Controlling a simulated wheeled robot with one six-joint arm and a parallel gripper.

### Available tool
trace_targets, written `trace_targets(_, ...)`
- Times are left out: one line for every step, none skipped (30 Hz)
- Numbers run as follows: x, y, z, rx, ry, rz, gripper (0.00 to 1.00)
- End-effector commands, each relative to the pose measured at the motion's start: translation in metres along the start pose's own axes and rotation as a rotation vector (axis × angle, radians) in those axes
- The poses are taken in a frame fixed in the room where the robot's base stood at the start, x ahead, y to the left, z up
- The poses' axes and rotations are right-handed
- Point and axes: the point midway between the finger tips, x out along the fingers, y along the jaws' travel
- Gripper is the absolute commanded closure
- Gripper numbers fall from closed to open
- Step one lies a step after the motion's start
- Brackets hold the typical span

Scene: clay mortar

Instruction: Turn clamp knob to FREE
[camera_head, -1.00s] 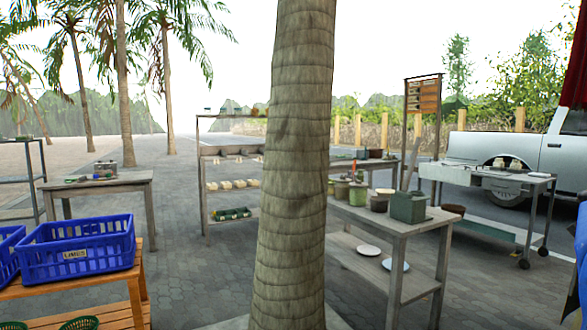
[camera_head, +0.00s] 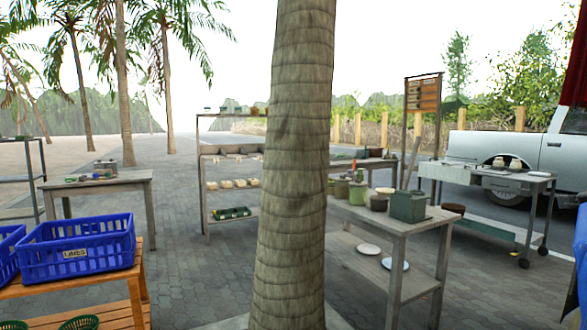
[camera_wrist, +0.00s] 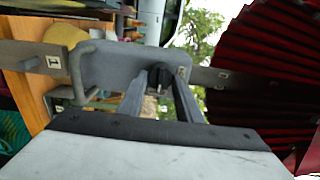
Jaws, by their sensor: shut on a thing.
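In the wrist view, my gripper (camera_wrist: 160,78) is shut on a small dark clamp knob (camera_wrist: 161,90), which shows between the converging fingers. The knob sits in front of a grey metal clamp body (camera_wrist: 110,68) mounted on a long flat bar (camera_wrist: 25,57). A bent grey handle or hook (camera_wrist: 78,70) stands at the left of the clamp body. Small pale tags show on the bar and clamp, but I cannot read FREE on any. The knob's turned position is mostly hidden by the fingers. The head view does not show my gripper or the clamp.
Dark red ribbed fabric (camera_wrist: 270,60) fills the right of the wrist view, close to the bar. In the head view, a palm trunk (camera_head: 290,170) blocks the middle. A workbench with pots (camera_head: 400,228), a wheeled cart (camera_head: 500,181) and a blue crate (camera_head: 75,260) stand around it.

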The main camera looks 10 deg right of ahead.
Motion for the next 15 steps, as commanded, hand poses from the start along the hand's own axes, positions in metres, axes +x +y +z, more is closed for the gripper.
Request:
trace_targets(0.0000,0.0011,-0.0004,0.005,0.001,0.001,0.91)
trace_targets(0.0000,0.0011,-0.0004,0.007,0.001,0.001,0.91)
trace_targets(0.0000,0.0012,-0.0004,0.009,0.001,0.001,0.91)
trace_targets(0.0000,0.0012,-0.0004,0.010,0.001,0.002,0.91)
trace_targets(0.0000,0.0012,-0.0004,0.010,0.001,0.002,0.91)
trace_targets(0.0000,0.0013,-0.0004,0.011,0.001,0.002,0.91)
trace_targets(0.0000,0.0013,-0.0004,0.011,0.001,0.002,0.91)
trace_targets(0.0000,0.0014,-0.0004,0.010,0.001,0.002,0.91)
trace_targets(0.0000,0.0014,-0.0004,0.010,0.001,0.002,0.91)
trace_targets(0.0000,0.0014,-0.0004,0.010,0.001,0.002,0.91)
trace_targets(0.0000,0.0014,-0.0004,0.010,0.001,0.002,0.91)
trace_targets(0.0000,0.0014,-0.0004,0.010,0.001,0.002,0.91)
trace_targets(0.0000,0.0015,-0.0004,0.010,0.001,0.002,0.91)
trace_targets(0.0000,0.0015,-0.0004,0.010,0.001,0.002,0.64)
trace_targets(0.0000,0.0015,-0.0004,0.010,0.001,0.002,0.54)
